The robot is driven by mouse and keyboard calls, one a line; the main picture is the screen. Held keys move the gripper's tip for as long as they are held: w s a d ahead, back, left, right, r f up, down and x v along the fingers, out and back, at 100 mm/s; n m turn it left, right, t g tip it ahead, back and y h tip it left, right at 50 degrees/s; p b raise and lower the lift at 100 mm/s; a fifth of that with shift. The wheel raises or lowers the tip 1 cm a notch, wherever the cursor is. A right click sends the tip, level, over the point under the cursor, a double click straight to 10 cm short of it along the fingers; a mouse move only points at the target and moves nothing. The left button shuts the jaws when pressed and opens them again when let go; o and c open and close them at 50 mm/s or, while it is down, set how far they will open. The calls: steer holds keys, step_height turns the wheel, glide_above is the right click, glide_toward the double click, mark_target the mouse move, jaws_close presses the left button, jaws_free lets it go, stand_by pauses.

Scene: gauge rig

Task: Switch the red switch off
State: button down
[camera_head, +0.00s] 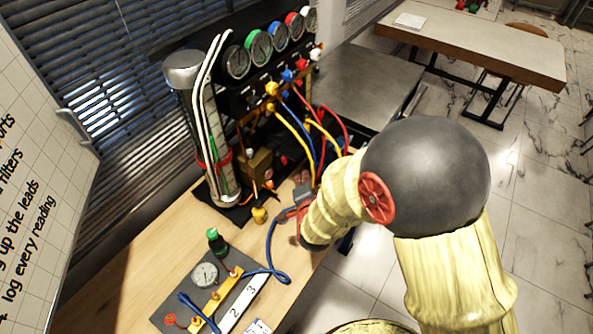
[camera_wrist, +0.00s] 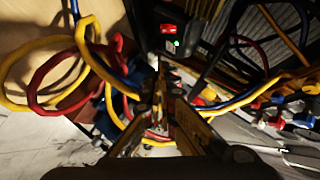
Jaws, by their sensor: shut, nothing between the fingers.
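The red switch (camera_wrist: 168,29) sits on a dark box (camera_wrist: 185,30) at the top middle of the wrist view, with a small lit green light just below it. Which way the switch is set is too small to tell. My gripper (camera_wrist: 160,85) points toward the box, with its fingers shut and nothing between them. Its tips appear just below the switch in the picture, with a visible gap. In the head view, my gripper (camera_head: 301,192) is over the bench's right edge, low among the hoses. I cannot make out the switch clearly in that view.
Yellow, red and blue hoses (camera_head: 297,125) hang from the gauge rack (camera_head: 265,55) close around my gripper. A metal cylinder (camera_head: 183,70) stands left of the rack. A grey board with a gauge (camera_head: 205,275) lies on the wooden bench (camera_head: 150,255), with blue cable beside it.

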steer(key=b, duration=0.1)
glide_toward(284, 160)
steer(key=w+d+f, duration=0.2)
steer(key=w+d, duration=0.2)
steer(key=d, duration=0.1)
steer(key=shift+w+a+f+b, duration=0.25)
steer(key=shift+w+a+f, duration=0.2)
steer(key=shift+a, duration=0.1)
steer(key=shift+w+a+f+b, duration=0.2)
steer(key=shift+w+a+f, duration=0.15)
steer(key=shift+w+a, duration=0.15)
steer(key=shift+f, duration=0.1)
steer(key=b, duration=0.4)
steer(key=shift+w+a+f+m+t+y, duration=0.1)
steer(key=shift+a+f+m+t+y, duration=0.2)
steer(key=shift+f+t, duration=0.1)
steer(key=shift+r, duration=0.25)
steer(key=shift+r, duration=0.6)
